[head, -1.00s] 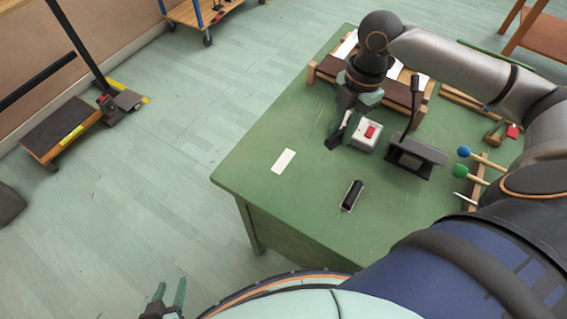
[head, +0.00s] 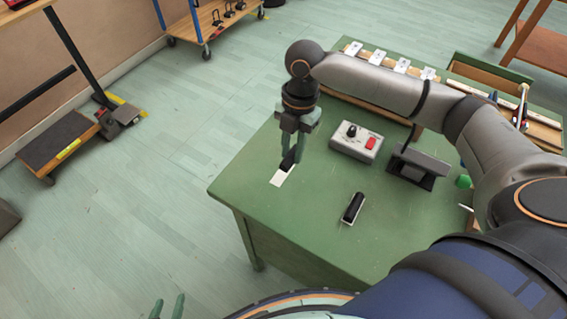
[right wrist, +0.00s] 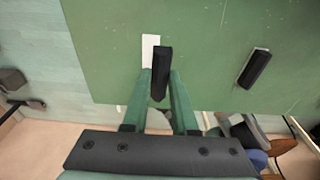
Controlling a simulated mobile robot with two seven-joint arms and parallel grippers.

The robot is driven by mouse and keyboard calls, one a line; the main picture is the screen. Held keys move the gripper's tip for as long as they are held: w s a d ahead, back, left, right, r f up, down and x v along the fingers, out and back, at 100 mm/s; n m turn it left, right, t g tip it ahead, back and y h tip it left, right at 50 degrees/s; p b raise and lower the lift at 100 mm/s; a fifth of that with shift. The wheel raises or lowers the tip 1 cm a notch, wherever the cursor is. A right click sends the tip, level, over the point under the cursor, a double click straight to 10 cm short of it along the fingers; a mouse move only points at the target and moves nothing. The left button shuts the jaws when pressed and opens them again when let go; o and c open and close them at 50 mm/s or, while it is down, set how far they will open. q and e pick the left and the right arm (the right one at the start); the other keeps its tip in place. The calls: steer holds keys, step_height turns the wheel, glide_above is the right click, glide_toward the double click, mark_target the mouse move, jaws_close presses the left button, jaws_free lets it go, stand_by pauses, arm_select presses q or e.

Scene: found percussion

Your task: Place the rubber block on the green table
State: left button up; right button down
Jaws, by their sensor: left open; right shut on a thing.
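The rubber block (head: 288,160) is black and held in my right gripper (head: 294,152), over the near-left part of the green table (head: 290,229). In the right wrist view the block (right wrist: 160,72) sticks out past the fingertips of my right gripper (right wrist: 160,88), which is shut on it. It appears beside a white rectangle (head: 281,177) on the tabletop and partly covers it in the head view. I cannot tell whether the block touches the table. My left gripper (head: 168,307) is open and empty at the bottom edge of the head view, left of the table.
A grey control box (head: 346,148) with a red switch and a black stand (head: 420,164) are right of my right gripper. Another dark block-like thing (head: 352,208) lies on the table to the right. A wooden instrument with pale bars stands at the back. The near-left tabletop is clear.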

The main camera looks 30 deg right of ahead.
mark_target(282, 174)
steer(key=shift+w+a+f, duration=0.2)
steer(key=shift+a+f, duration=0.15)
steer(key=shift+f, duration=0.15)
steer(key=shift+w+a+f, duration=0.2)
steer(key=shift+a+f, duration=0.1)
steer(key=shift+f, duration=0.15)
steer(key=shift+w+a+f+b, duration=0.15)
steer(key=shift+f+b, duration=0.15)
steer(key=shift+f, duration=1.45)
steer(key=c, duration=0.7)
jaws_free()
steer(key=shift+f, duration=0.1)
step_height(282, 174, up, 12)
steer(key=d+p, duration=0.1)
steer(key=shift+w+d, duration=0.25)
steer(key=shift+w, duration=0.15)
